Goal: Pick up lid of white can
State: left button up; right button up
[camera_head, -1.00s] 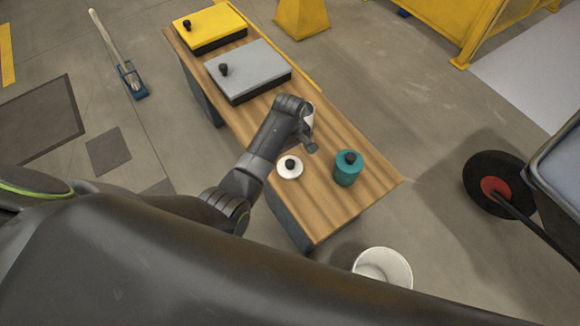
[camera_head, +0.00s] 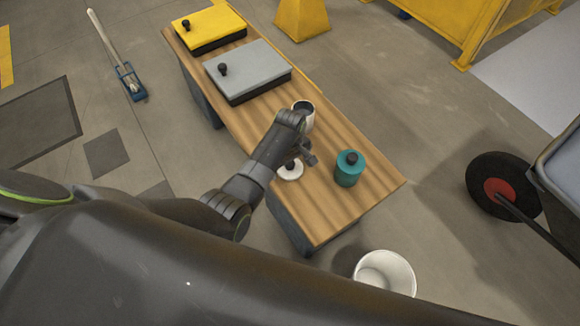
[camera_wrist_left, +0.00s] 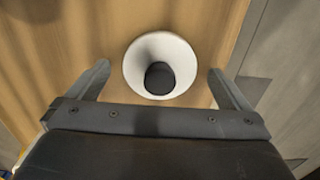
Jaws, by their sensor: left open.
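The white lid with a black knob (camera_head: 290,173) lies on the wooden table near its front left edge, partly covered by my left gripper in the head view. The left wrist view shows the lid (camera_wrist_left: 143,62) from above, between and a little beyond the fingers. My left gripper (camera_head: 303,160) is above the lid, open and empty; in the wrist view its two fingers (camera_wrist_left: 158,72) are spread on either side. The white can (camera_head: 306,113) stands open on the table behind the gripper, with a dark inside. My right gripper does not show.
A teal can with a black knob (camera_head: 349,169) stands right of the lid on the wooden table (camera_head: 330,215). A grey box (camera_head: 250,68) and a yellow box (camera_head: 210,25) are at the far end. A white bucket (camera_head: 398,268) is on the floor.

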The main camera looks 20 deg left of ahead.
pick_arm(q)
jog(key=c, duration=0.9)
jog(key=shift+c, duration=0.3)
jog(key=shift+r, duration=0.1)
